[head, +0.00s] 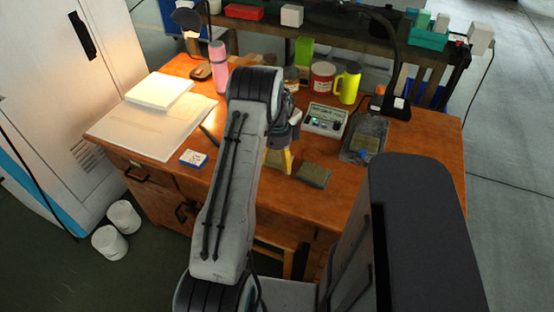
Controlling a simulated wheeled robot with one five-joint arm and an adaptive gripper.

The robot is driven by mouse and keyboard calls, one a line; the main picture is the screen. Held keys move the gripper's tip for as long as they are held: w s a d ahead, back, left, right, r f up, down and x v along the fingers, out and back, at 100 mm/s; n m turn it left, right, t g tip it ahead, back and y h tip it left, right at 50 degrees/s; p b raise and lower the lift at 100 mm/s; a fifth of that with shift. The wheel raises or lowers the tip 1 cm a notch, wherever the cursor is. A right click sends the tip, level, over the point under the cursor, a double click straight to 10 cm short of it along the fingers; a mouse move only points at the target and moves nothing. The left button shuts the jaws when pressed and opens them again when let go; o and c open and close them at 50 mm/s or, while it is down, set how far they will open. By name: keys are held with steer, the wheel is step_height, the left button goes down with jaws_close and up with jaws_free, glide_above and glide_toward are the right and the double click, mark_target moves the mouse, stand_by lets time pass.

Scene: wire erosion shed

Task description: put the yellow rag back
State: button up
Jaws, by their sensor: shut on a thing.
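My gripper (282,157) is over the middle of the wooden desk, pointing down and partly hidden behind my arm. It is shut on the yellow rag (274,159), a small dull-yellow piece of which shows at the fingers. I cannot tell whether the rag touches the desk. A folded olive cloth (313,174) lies flat on the desk just right of my gripper.
A blue-and-white box (193,158) and open papers (155,125) lie left. The desk's right front is bare.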

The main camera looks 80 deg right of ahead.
mark_target(277, 159)
steer(key=o, duration=0.9)
steer(key=shift+o, duration=0.2)
step_height(277, 159, up, 12)
steer(key=shift+d, duration=0.2)
steer(key=shift+r, duration=0.1)
